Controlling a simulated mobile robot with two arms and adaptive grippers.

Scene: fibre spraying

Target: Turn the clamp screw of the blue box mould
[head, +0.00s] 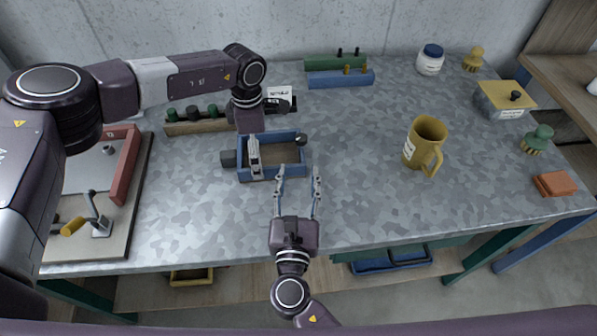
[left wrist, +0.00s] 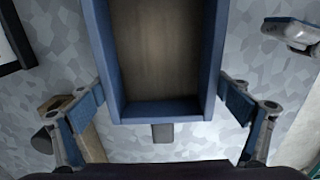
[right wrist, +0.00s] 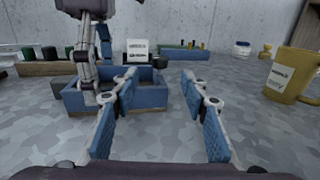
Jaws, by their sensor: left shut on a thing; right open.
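The blue box mould (head: 272,177) stands on the table, open at the top with a brown inside; it also shows in the left wrist view (left wrist: 163,110) and the right wrist view (right wrist: 178,98). A dark block (head: 228,158) sticks out at its left end, and a dark knob (head: 301,139) shows at its right end. I cannot tell for sure which is the clamp screw. My left gripper (head: 254,158) is shut on the mould, its pads against the two long walls. My right gripper (head: 298,178) is open and empty in front of the mould's right part, apart from it.
A rack with green-topped plugs (head: 190,124) stands behind left, near a white card (head: 279,93). Green and blue blocks (head: 340,78) lie at the back. A yellow mug (head: 424,142) stands to the right.

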